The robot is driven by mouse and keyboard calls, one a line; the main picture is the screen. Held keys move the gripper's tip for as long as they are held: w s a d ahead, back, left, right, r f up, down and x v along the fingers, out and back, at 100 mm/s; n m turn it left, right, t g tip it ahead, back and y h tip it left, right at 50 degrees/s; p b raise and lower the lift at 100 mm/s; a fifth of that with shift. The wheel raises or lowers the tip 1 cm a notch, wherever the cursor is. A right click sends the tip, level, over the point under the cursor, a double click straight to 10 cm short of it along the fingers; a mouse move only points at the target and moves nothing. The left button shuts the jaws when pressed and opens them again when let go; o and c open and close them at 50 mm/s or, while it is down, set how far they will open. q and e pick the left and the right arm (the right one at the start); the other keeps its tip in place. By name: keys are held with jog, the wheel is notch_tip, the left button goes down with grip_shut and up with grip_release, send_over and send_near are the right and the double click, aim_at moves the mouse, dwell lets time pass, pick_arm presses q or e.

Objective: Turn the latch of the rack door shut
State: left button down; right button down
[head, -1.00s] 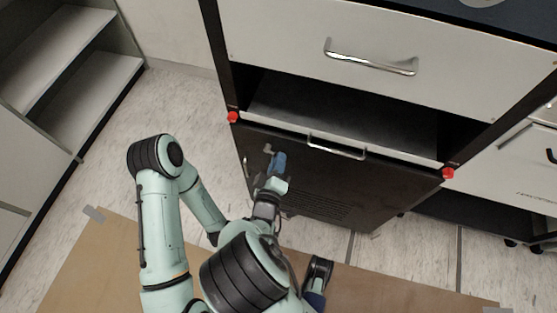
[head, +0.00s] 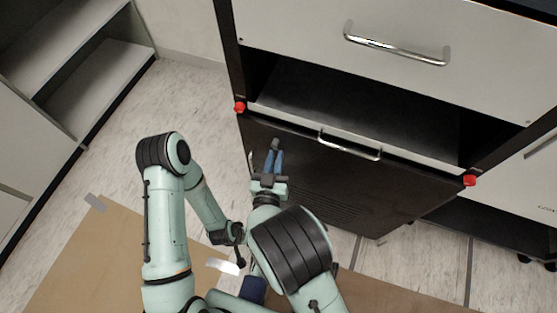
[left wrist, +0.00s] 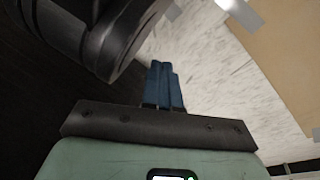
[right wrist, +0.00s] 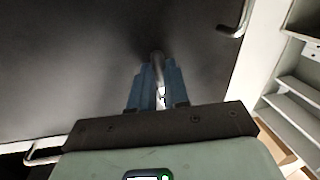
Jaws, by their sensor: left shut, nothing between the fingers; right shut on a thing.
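The rack door (head: 370,190) is a dark panel with vent slots, below an open shelf bay. The latch (head: 275,143) is a small grey metal piece near the door's upper left corner. My right gripper (head: 273,155) is at the latch, its blue fingers shut on it. In the right wrist view the latch (right wrist: 157,60) is a metal bar between the fingertips (right wrist: 156,78), which partly hide it. The dark door (right wrist: 90,60) fills the background. My left gripper (left wrist: 164,75) is shut and empty, away from the latch, in the left wrist view.
A white drawer with a bar handle (head: 395,45) is above the bay. A shelf edge with a handle (head: 350,146) runs above the door, between red knobs (head: 239,106) (head: 470,180). Shelves (head: 95,85) stand left. A brown board (head: 85,260) lies on the floor.

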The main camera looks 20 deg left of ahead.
pick_arm(q)
jog(key=shift+s+a+f+g+b, duration=0.15)
jog(key=shift+s+f+g+b, duration=0.25)
jog(key=shift+s+f, duration=0.55)
pick_arm(e)
jog(key=shift+w+a+m, duration=0.1)
jog(key=shift+a+m, duration=0.15)
jog(key=shift+m, duration=0.65)
pick_arm(q)
jog(key=shift+s+r, duration=0.1)
jog(key=shift+s, duration=0.05)
pick_arm(e)
jog(key=c, duration=1.1)
grip_release()
pick_arm(q)
jog(key=w+r+t+p, duration=0.1)
jog(key=w+r+p, duration=0.1)
jog(key=w+r, duration=0.2)
jog(key=shift+w+d+t, duration=0.3)
jog(key=shift+t, duration=0.1)
pick_arm(e)
jog(key=s+d, duration=0.2)
jog(key=s, duration=1.1)
jog(key=shift+d, duration=0.1)
